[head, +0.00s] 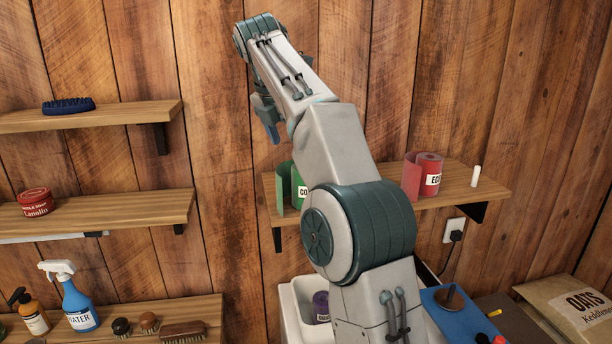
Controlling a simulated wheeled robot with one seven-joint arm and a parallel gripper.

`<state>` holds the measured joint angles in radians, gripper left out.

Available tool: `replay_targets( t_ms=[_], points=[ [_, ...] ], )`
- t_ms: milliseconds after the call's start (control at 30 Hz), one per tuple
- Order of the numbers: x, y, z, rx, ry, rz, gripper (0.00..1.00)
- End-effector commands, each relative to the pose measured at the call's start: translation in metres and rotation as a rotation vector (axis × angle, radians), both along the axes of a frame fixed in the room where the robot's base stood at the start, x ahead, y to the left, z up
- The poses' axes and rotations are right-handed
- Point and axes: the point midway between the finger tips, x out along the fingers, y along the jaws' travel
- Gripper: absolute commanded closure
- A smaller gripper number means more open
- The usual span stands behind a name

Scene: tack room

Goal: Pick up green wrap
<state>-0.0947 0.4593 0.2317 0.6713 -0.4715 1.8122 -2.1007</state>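The green wrap (283,188) stands on the right wooden shelf, near that shelf's left end. A loose flap of it shows at the left, and part of a white label shows on its roll. My arm hides its right side. My gripper (268,128) hangs in the air above and a little left of the green wrap, apart from it. Only a small part of the gripper shows beside the arm, so I cannot tell how its fingers stand.
A red wrap (428,176) and a small white cylinder (475,176) stand on the same shelf (460,195). Below is a white bin (291,310) with a purple roll (321,306). Left shelves hold a blue brush (68,105), a red tin (35,202) and a spray bottle (76,300).

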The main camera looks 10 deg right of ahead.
Motion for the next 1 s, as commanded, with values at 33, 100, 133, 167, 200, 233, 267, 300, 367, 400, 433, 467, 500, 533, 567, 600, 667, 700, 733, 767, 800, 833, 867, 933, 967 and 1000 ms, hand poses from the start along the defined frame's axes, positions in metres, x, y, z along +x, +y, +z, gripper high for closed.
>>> replay_targets(
  t_ms=[33, 100, 133, 167, 200, 233, 267, 300, 367, 400, 433, 467, 500, 533, 567, 600, 667, 700, 733, 767, 800, 833, 867, 933, 967, 1000],
  points=[
    [0.003, 0.0, 0.005, -0.006, 0.008, 0.023, 0.16],
    [0.004, 0.0, 0.008, -0.013, 0.017, 0.049, 0.16],
    [0.005, 0.0, 0.008, -0.014, 0.021, 0.056, 0.16],
    [0.005, -0.001, 0.008, -0.016, 0.023, 0.062, 0.16],
    [0.006, -0.002, 0.006, -0.018, 0.025, 0.065, 0.16],
    [0.006, -0.002, 0.005, -0.019, 0.026, 0.067, 0.16],
    [0.007, -0.003, 0.003, -0.02, 0.027, 0.067, 0.16],
    [0.008, -0.004, 0.0, -0.02, 0.026, 0.069, 0.16],
    [0.009, -0.006, -0.006, -0.021, 0.027, 0.068, 0.16],
    [0.01, -0.007, -0.01, -0.021, 0.027, 0.067, 0.16],
    [0.011, -0.009, -0.013, -0.021, 0.027, 0.066, 0.16],
    [0.011, -0.01, -0.016, -0.02, 0.026, 0.066, 0.16],
    [0.012, -0.011, -0.021, -0.019, 0.026, 0.066, 0.16],
    [0.014, -0.012, -0.027, -0.02, 0.027, 0.065, 0.16],
    [0.016, -0.013, -0.032, -0.019, 0.028, 0.066, 0.16],
    [0.017, -0.016, -0.037, -0.019, 0.028, 0.066, 0.16],
    [0.019, -0.018, -0.045, -0.019, 0.026, 0.066, 0.16],
    [0.021, -0.02, -0.052, -0.019, 0.026, 0.066, 0.16],
    [0.022, -0.021, -0.057, -0.019, 0.026, 0.066, 0.16],
    [0.023, -0.022, -0.06, -0.019, 0.026, 0.065, 0.16],
    [0.025, -0.024, -0.064, -0.019, 0.025, 0.065, 0.16],
    [0.025, -0.024, -0.066, -0.019, 0.025, 0.065, 0.16],
    [0.026, -0.025, -0.068, -0.019, 0.024, 0.065, 0.16],
    [0.027, -0.026, -0.071, -0.018, 0.023, 0.065, 0.16],
    [0.027, -0.026, -0.072, -0.018, 0.023, 0.065, 0.16],
    [0.028, -0.028, -0.074, -0.019, 0.024, 0.065, 0.16]
  ],
)
